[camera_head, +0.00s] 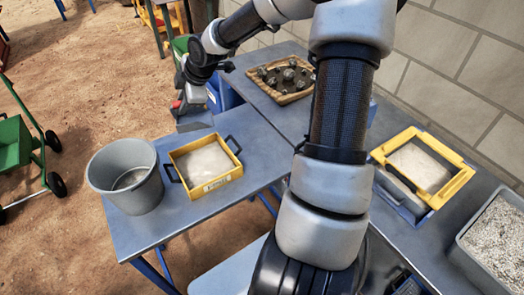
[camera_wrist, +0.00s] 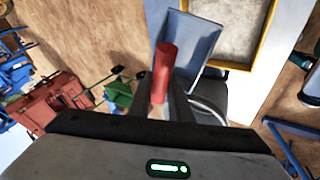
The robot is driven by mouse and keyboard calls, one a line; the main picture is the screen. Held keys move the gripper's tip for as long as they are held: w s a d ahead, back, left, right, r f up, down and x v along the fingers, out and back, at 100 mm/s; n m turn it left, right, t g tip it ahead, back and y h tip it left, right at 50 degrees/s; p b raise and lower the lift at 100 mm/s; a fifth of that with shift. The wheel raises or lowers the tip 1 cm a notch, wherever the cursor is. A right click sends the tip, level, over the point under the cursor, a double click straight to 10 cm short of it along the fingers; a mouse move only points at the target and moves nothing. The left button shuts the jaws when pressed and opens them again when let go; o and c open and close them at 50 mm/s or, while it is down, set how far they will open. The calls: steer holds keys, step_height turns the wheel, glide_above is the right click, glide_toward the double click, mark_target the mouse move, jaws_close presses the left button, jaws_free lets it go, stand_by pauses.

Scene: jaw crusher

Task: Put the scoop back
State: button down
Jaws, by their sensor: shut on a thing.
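The scoop has a red handle and a grey pan. In the wrist view its red handle (camera_wrist: 164,68) stands up between my gripper's fingers, with the grey-blue pan (camera_wrist: 192,42) just beyond it. My gripper (camera_wrist: 178,100) is shut on the handle. In the head view my gripper (camera_head: 190,94) is at the far left end of the table, partly hidden by my arm. The scoop's pan (camera_head: 193,119) hangs there close above or at the table's edge; I cannot tell if it touches.
A grey bucket (camera_head: 125,178) and a yellow-framed tray of pale material (camera_head: 206,166) stand on the table. Behind are a wooden tray of rocks (camera_head: 283,80) and a blue bin (camera_head: 222,94). Right are another yellow frame (camera_head: 422,167) and a gravel tray (camera_head: 497,240).

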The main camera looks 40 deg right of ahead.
steer(key=s+d+f, duration=0.2)
steer(key=d+f, duration=0.1)
steer(key=d, duration=0.4)
steer(key=s+d+f+m, duration=0.1)
steer(key=s+d+f, duration=0.2)
steer(key=d, duration=0.4)
steer(key=s+d+f, duration=0.2)
steer(key=d+f, duration=0.2)
steer(key=d, duration=0.3)
steer(key=shift+h, duration=0.3)
steer(key=shift+s+f, duration=0.2)
steer(key=shift+f, duration=2.3)
steer(key=shift+s+f, duration=0.15)
steer(key=shift+f, duration=2.3)
steer(key=shift+f, duration=0.1)
steer(key=c, duration=1.6)
jaws_free()
